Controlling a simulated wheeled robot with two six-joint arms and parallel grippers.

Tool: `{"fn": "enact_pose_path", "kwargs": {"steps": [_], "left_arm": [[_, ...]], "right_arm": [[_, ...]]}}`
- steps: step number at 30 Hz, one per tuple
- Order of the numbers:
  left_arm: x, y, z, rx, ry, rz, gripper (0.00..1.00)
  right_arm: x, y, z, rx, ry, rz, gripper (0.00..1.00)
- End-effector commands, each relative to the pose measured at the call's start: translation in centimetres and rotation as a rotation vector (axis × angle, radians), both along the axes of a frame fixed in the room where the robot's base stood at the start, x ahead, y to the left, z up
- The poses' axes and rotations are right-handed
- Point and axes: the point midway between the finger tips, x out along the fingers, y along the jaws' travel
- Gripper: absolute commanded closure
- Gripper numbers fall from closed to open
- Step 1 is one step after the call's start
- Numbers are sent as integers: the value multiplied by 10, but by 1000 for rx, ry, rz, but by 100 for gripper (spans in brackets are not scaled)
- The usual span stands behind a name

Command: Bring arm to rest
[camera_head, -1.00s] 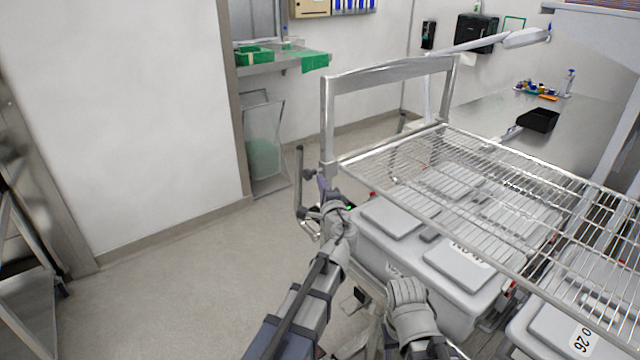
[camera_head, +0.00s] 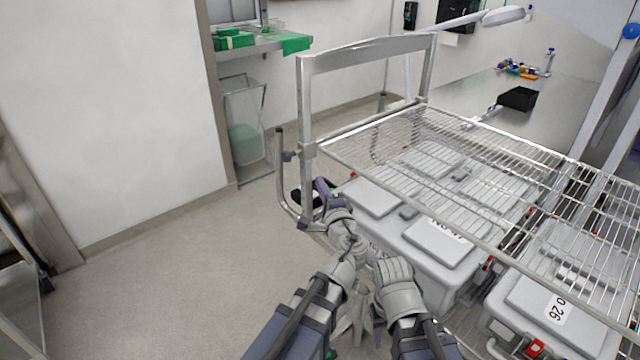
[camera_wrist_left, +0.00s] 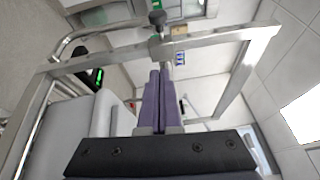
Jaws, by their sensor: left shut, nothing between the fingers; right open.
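My left gripper (camera_head: 322,188) reaches forward to the near left corner post of the wire-shelf cart (camera_head: 307,130). Its purple fingers are closed together and empty in the left wrist view (camera_wrist_left: 159,85). They point at the cart's metal frame and a dark round knob (camera_wrist_left: 157,18); I cannot tell whether they touch. My right arm (camera_head: 398,288) is folded up from the bottom, close beside the left arm and near a grey bin. My right gripper (camera_head: 366,328) seems to hang low between the arms, partly hidden, with fingers apart.
Grey lidded bins (camera_head: 437,243) stand under the wire shelf (camera_head: 470,170) on the right. A steel counter with a black tray (camera_head: 517,98) is behind. A white wall (camera_head: 100,110) stands at the left. The floor (camera_head: 170,290) left of my arms is clear.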

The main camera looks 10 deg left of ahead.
Motion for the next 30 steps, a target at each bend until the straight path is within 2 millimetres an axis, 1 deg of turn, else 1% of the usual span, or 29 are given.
{"fn": "enact_pose_path", "kwargs": {"steps": [5,8,11,13,14,16,19,20,21,23,24,27,30], "left_arm": [[0,0,0,0,0,1,100],[-3,3,-5,-32,8,17,100],[-14,13,-23,-140,39,75,100],[-27,21,-46,-264,84,144,100],[-35,23,-58,-324,110,179,100],[-55,26,-89,-468,183,264,100],[-89,18,-133,-660,311,382,100],[-100,13,-145,-715,354,417,100],[-116,6,-161,-785,415,460,100],[-139,-8,-181,-879,509,521,100],[-154,-19,-192,-934,572,556,100],[-189,-44,-211,-1046,723,629,100],[-216,-65,-220,-1120,843,679,100]], "right_arm": [[0,0,0,0,0,0,50],[0,0,0,0,0,0,50],[0,0,0,0,0,0,50],[0,0,0,0,0,0,50],[0,0,0,0,0,0,50],[0,0,0,0,0,0,50],[0,0,0,0,0,0,50],[0,0,0,0,0,0,50],[0,0,0,0,0,0,50],[0,0,0,0,0,0,50],[0,0,0,0,0,0,50],[0,0,0,0,0,0,50],[0,0,0,0,0,0,50]]}}
